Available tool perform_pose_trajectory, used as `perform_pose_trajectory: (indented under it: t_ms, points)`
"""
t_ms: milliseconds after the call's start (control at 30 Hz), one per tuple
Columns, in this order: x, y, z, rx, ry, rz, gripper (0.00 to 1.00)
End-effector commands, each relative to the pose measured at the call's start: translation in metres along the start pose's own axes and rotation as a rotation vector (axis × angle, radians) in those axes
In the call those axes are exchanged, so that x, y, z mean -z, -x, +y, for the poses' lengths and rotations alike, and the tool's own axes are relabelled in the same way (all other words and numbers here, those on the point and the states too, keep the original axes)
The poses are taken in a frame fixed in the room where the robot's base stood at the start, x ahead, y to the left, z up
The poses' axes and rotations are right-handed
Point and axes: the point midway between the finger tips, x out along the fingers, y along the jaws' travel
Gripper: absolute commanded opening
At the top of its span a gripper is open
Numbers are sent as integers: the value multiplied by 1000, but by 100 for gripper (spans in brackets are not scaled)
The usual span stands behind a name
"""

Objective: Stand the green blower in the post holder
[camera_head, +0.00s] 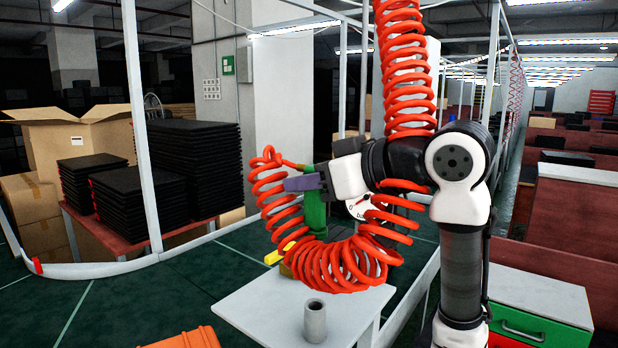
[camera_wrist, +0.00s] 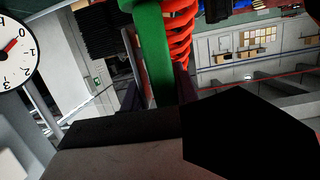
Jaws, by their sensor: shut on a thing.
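The green blower (camera_head: 315,212) is held in the air by my gripper (camera_head: 304,183), above the far part of a small light table. A red coiled hose (camera_head: 340,265) runs from it and loops below and around my arm. In the wrist view the green blower (camera_wrist: 154,50) stands between the fingers, with the red coil (camera_wrist: 183,40) beside it. The post holder, a grey hollow cylinder (camera_head: 315,322), stands upright on the table's near part, below and apart from the blower. The blower's lower end is partly hidden by the hose.
The light table (camera_head: 255,310) is bare around the post holder. A round dial gauge (camera_head: 362,207) is behind my arm; it also shows in the wrist view (camera_wrist: 15,50). A yellow item (camera_head: 276,254) is partly hidden behind the coil. An orange case (camera_head: 185,339) and a green drawer unit (camera_head: 530,325) flank the table.

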Motion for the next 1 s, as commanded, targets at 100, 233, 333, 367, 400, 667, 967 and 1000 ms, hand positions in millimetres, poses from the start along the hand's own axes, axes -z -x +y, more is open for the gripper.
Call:
perform_pose_trajectory:
  t_ms: [100,233,333,367,400,667,967,1000]
  points:
    - [-12,-4,0,1,0,1,17]
    - [-24,-8,0,0,0,1,17]
    - [-33,-10,0,0,1,1,17]
    - [-36,-11,0,0,1,1,17]
    - [-40,-12,0,0,1,1,17]
    - [-52,-16,0,0,1,1,17]
    - [-51,-16,0,0,1,0,17]
    - [-51,-16,0,0,1,0,17]
